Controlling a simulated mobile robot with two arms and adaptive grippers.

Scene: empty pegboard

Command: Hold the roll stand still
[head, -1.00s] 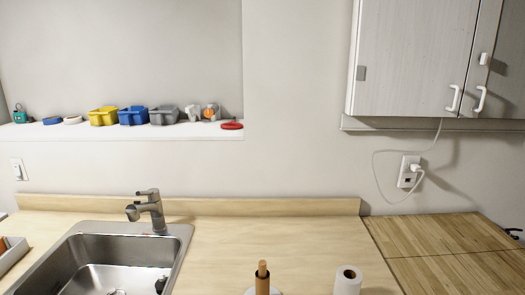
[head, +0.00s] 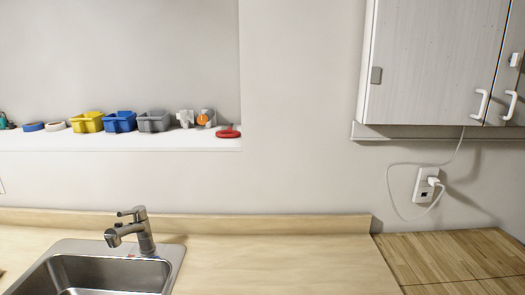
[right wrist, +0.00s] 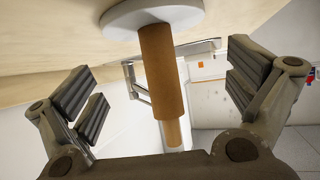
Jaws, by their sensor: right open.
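The roll stand (right wrist: 162,75) shows in the right wrist view as a brown upright post on a round white base (right wrist: 150,14). The view is turned over, so the base is at the top against the pale wooden counter. My right gripper (right wrist: 165,88) is open, with its dark ribbed finger pads on either side of the post. I see a gap between the pads and the post on both sides. The head view shows neither the stand nor either gripper.
In the head view, a sink with a tap (head: 135,228) is at the left of the counter (head: 270,262). The visible counter right of it is clear. A shelf (head: 120,143) holds bins and tape rolls. A wall cabinet (head: 430,65) hangs at the right.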

